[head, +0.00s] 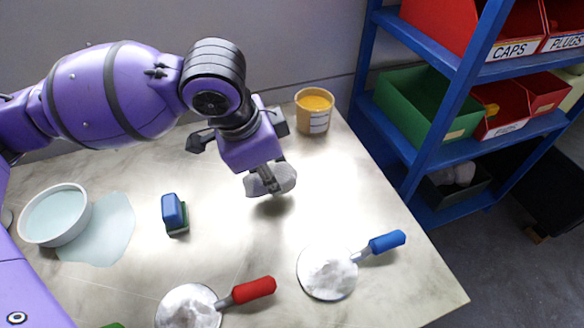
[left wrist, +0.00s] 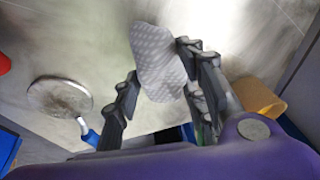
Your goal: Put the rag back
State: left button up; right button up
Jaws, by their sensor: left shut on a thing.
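A light grey rag (head: 285,179) is held by my left gripper (head: 267,182) over the back middle of the table (head: 220,245). A shadow lies below the rag, and it seems to be a little above the tabletop. In the left wrist view the rag (left wrist: 158,55) shows a dotted pattern between the two dark fingers of the gripper (left wrist: 160,82). Part of it is hidden by the fingers. A dark bin (head: 440,193) low on the blue shelf holds greyish cloth-like things (head: 457,172). My right gripper is not in view.
A yellow-filled tub (head: 314,111) stands at the back edge. The blue shelf (head: 440,110) stands right.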

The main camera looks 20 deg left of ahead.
aim_at(257, 185)
pick_arm(q)
jog(key=x, duration=0.3)
jog(key=shift+s+a+f+b, duration=0.1)
jog(key=shift+a+f+b, duration=0.25)
jog(key=shift+f, duration=0.15)
jog(key=shift+d, duration=0.1)
jog(key=o, duration=1)
jog(key=shift+f, duration=0.1)
jog(key=p+v, duration=0.2)
jog(key=v, duration=0.9)
jog(key=shift+s+r, duration=0.2)
jog(key=shift+r, duration=0.45)
